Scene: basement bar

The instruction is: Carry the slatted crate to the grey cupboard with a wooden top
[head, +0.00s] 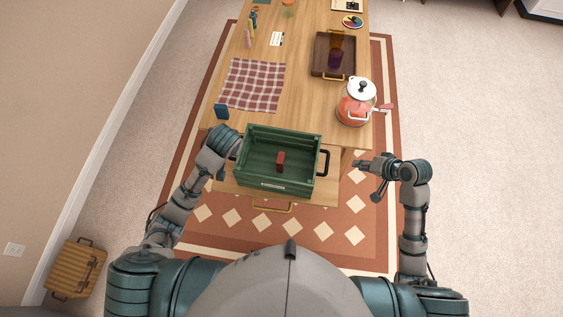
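A green crate (251,178) with slatted walls and dark side handles stands at the near end of the wooden table, with a small red block (281,160) inside. My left gripper (231,152) is at the crate's left side; its fingers are hard to make out, so I cannot tell whether they hold the handle. My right gripper (368,178) is open and empty, to the right of the crate and apart from its right handle (324,163). I cannot make out a grey cupboard with a wooden top.
The table (300,100) bears a checked cloth (253,85), a brown tray (321,63), a red pot with a white lid (355,104) and a blue item (221,111). A tan ribbed box (75,270) stands at lower left by the wall. Carpet (475,150) is clear at right.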

